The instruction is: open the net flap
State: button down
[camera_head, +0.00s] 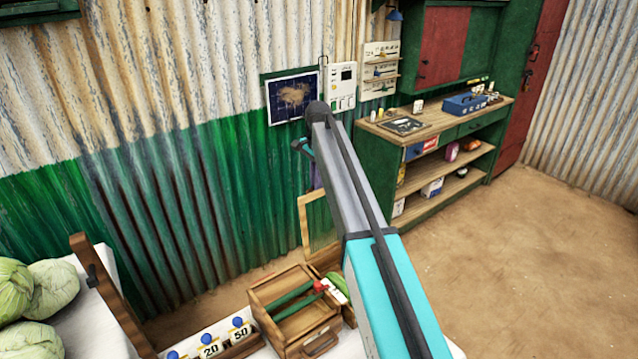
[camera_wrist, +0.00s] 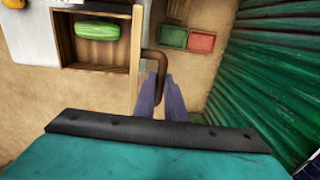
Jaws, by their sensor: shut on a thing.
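The net flap (camera_head: 303,226) is a wooden frame with a see-through mesh, standing upright at the back of the counter in the head view. In the wrist view the flap (camera_wrist: 136,42) shows nearly edge-on, at the right side of a wooden box (camera_wrist: 66,40) whose top is open. A green vegetable (camera_wrist: 96,27) lies inside the box. My gripper (camera_wrist: 160,76) has its purple-grey fingers shut on the flap's brown handle (camera_wrist: 155,56). In the head view my arm hides most of the gripper and part of the flap.
Cabbages (camera_head: 50,285) lie at the left. The corrugated wall (camera_head: 200,200) is close behind. Green and red bins (camera_wrist: 202,42) sit low near the wall.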

jog(key=shift+w+a+f, duration=0.3)
jog(key=shift+a, duration=0.15)
jog(key=c, duration=2.1)
grip_release()
jog(key=shift+o, duration=1.4)
jog(key=shift+w+a+f, duration=0.1)
jog(key=shift+w+f, duration=0.2)
jog(key=shift+w, duration=0.15)
jog(key=shift+s+d+r, duration=0.1)
jog(key=shift+d+r, duration=0.1)
jog(key=shift+r, duration=0.05)
jog(key=shift+r, duration=0.1)
notch_tip(320, 180, up, 14)
jog(key=s+b, duration=0.1)
jog(key=b, duration=0.2)
jog(key=shift+d+f+b, duration=0.2)
jog(key=shift+d+b, duration=0.1)
jog(key=shift+a+f, duration=0.1)
